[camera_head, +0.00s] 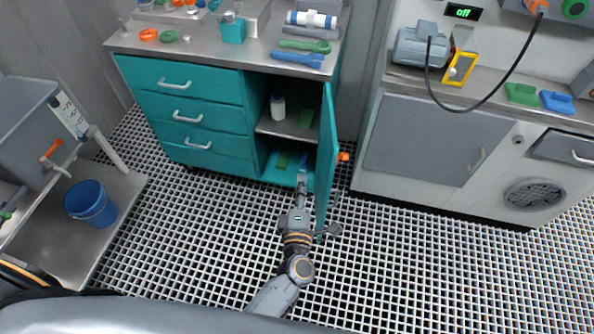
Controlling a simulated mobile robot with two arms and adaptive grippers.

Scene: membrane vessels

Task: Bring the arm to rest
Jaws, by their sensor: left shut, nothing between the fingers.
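My left arm (297,240) reaches forward from the bottom middle over the grated floor. My left gripper (302,174) is at the opening of the teal cabinet (205,120), just left of its open door (326,150). It is shut and small in the picture, with nothing seen in it. I cannot tell whether it touches the door or the shelf. My right gripper is not in view.
Inside the cabinet, a white bottle (278,107) stands on the upper shelf, with green pieces nearby. The door stands open toward me, close beside my arm. A blue bucket (91,204) is at the left. The grated floor (440,270) at right is clear.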

